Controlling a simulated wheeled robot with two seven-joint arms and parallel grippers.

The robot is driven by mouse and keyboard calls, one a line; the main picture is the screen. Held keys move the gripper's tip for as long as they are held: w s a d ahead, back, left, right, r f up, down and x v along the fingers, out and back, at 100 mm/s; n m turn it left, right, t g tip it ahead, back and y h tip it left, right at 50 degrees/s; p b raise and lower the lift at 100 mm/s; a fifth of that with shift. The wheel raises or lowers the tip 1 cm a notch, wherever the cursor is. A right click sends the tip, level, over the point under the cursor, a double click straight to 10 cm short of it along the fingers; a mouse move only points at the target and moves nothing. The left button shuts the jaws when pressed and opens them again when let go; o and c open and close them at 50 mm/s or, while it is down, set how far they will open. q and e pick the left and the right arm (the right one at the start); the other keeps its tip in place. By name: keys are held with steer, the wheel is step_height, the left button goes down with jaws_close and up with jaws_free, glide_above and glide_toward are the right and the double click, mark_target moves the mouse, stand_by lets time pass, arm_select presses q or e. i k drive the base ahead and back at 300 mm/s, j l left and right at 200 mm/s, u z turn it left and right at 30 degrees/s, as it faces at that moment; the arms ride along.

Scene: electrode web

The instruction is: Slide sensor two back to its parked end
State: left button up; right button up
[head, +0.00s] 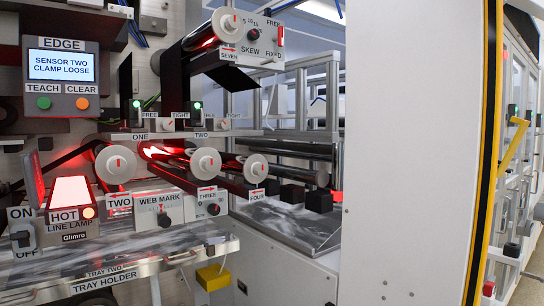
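Sensor two (195,114) is a small dark block with a lit green lamp, just above the plate marked TWO, in front of the dark web. Its clamp knob (224,124) is small and pale, to its right; I cannot read where it points. Sensor one (136,112), also with a green lamp, stands to the left above the plate marked ONE. Its clamp knob (168,125) sits between FREE and TIGHT labels. The edge display (61,66) reads "SENSOR TWO CLAMP LOOSE". Neither gripper is in view. No parked-end marking is readable.
Rollers (116,164) with white ends and a dark web surround the sensors. A lit hot line lamp (70,195) stands at lower left. The tray holder (105,280) runs along the bottom. A large white panel (410,150) blocks the right side.

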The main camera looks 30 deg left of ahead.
mark_target(195, 108)
steer(key=u, duration=1.4)
